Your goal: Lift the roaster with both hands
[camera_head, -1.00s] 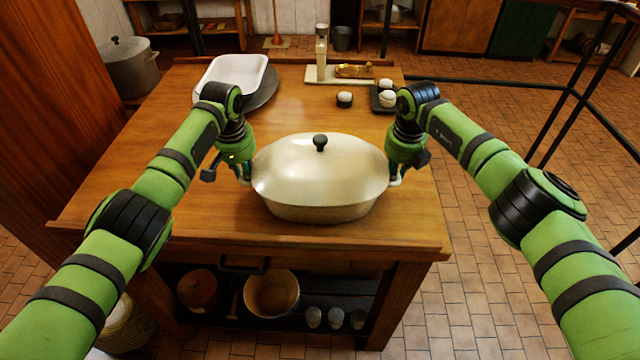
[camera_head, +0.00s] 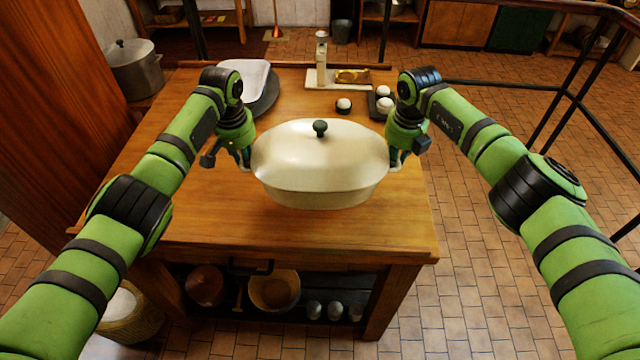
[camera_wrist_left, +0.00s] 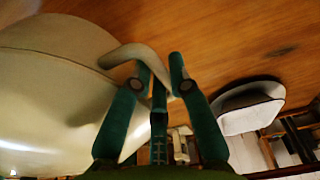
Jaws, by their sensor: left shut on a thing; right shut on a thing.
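The roaster (camera_head: 320,180) is a cream oval pan with a domed lid (camera_head: 285,150) and a dark knob on top. It is level and appears held a little above the wooden table, between my two grippers. My left gripper (camera_head: 246,160) is shut on its left handle. In the left wrist view, my left gripper (camera_wrist_left: 158,66) has its green fingers around the curved handle (camera_wrist_left: 128,54), beside the pale roaster body (camera_wrist_left: 50,80). My right gripper (camera_head: 394,162) is shut on the right handle, which is mostly hidden by the fingers.
The wooden table (camera_head: 220,215) has bare room around the roaster. A white tray (camera_head: 247,78) on a dark plate, a pale scale-like stand (camera_head: 322,75) and several round white items (camera_head: 384,104) stand farther back. A black railing (camera_head: 500,86) runs at right.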

